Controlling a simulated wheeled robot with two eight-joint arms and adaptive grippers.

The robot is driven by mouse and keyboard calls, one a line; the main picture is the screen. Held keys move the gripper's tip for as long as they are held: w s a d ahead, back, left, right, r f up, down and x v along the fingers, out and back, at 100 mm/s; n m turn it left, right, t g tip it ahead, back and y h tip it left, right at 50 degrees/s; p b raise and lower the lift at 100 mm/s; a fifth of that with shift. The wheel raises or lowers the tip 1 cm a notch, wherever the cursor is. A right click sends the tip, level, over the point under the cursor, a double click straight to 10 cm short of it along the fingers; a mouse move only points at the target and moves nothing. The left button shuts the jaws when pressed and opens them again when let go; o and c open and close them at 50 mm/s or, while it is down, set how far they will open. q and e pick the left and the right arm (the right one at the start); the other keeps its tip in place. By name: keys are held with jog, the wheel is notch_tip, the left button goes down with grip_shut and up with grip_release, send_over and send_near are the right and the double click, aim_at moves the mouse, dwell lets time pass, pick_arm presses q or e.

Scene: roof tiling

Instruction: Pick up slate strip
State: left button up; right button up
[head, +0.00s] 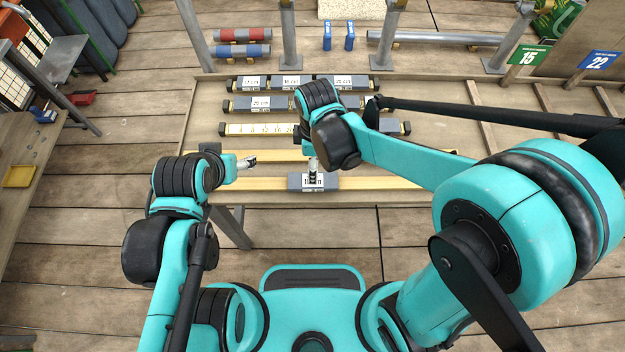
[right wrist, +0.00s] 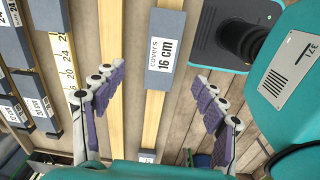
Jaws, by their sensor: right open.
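In the right wrist view a grey slate strip (right wrist: 157,82) lies on a batten, labelled "covers 16 cm". My right gripper (head: 312,170) is over the strip in the head view and partly hides its label.
Labelled grey strips (head: 252,82) lie in rows further back. A numbered ruler board (head: 240,129) lies between them and the front battens. A red roll (head: 242,34) and a blue roll (head: 240,50) lie behind. Number signs (head: 600,60) stand at the right.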

jog(key=shift+a+f+n, duration=0.4)
jog(key=shift+f, duration=0.05)
jog(key=shift+s+a+f, duration=0.1)
jog(key=shift+f, duration=0.25)
jog(key=f+b, duration=0.1)
jog(key=f, duration=0.1)
jog(key=f+b, duration=0.1)
jog(key=f, duration=0.2)
jog(key=f+b, duration=0.1)
jog(key=f, duration=0.1)
jog(key=shift+d+f+b, duration=0.2)
jog(key=shift+d+b, duration=0.2)
jog(key=shift+r, duration=0.1)
jog(key=shift+c, duration=0.4)
jog(key=c, duration=1.3)
